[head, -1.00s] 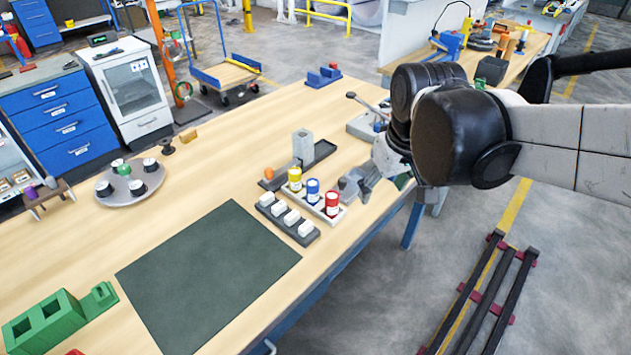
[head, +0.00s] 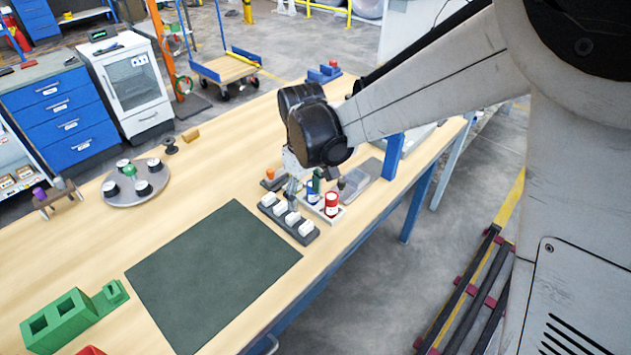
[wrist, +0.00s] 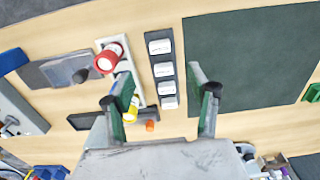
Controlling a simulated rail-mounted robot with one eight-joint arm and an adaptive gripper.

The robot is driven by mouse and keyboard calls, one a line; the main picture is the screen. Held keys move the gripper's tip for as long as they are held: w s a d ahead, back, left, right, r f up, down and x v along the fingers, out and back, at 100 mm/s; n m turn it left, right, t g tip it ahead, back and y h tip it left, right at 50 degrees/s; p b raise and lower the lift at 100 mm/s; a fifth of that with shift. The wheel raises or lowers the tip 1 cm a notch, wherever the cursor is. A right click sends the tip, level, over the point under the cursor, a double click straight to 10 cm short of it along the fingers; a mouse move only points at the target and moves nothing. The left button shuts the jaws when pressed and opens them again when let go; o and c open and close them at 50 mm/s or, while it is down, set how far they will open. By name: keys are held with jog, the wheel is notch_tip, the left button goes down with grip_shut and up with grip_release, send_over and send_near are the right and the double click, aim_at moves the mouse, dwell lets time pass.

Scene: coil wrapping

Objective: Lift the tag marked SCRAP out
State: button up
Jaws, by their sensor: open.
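The white tags stand in a row in a dark grey rack (head: 313,238). In the head view I see several tags, one of them the front tag (head: 306,228). In the wrist view the rack (wrist: 178,48) runs away from my gripper, with a far tag (wrist: 159,46) and a near tag (wrist: 169,102). The lettering is too small to read, so I cannot tell which tag is SCRAP. My gripper (wrist: 160,96) is open and empty, its fingers on either side of the rack's near end. In the head view my gripper (head: 302,188) is over the rack's back end.
A white tray (head: 340,217) beside the rack holds a red can (head: 331,203), a blue can (head: 312,192) and a yellow can (wrist: 132,109), close to my left finger in the wrist view. A dark green mat (head: 213,275) lies clear on the other side.

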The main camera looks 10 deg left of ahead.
aim_at(306, 225)
jog(key=shift+f+p, duration=0.8)
jog(key=shift+f, duration=5.2)
jog(key=c, duration=1)
